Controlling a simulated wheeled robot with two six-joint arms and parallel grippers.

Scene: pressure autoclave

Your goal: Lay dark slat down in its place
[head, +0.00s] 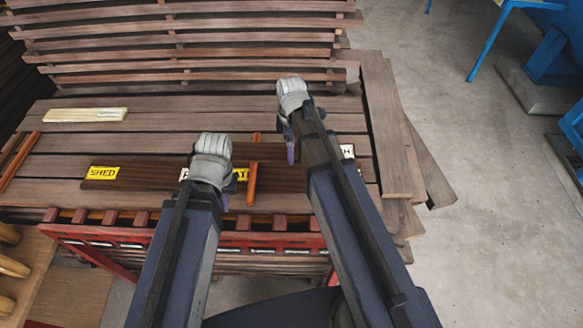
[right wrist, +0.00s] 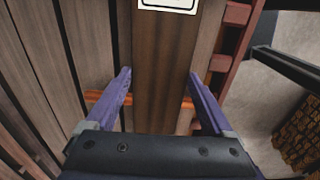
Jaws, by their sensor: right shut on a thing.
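A dark brown slat (head: 271,154) with a white label (head: 347,151) near its right end crosses the slatted table (head: 190,103). It also fills the middle of the right wrist view (right wrist: 163,65), its label at the top edge. My right gripper (head: 290,150) has one finger on each side of this slat and is shut on it. An orange stick crosses beneath it; I cannot tell whether they touch. My left gripper (head: 206,190) is low over the dark wood further left; its hand hides what lies between its fingers.
A dark board with a yellow SHED label (head: 103,173) lies at left. An orange stick (head: 252,181) lies crosswise, and a pale stick (head: 85,114) at the back left. A red frame (head: 210,238) borders the near edge. Stacked slats rise behind.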

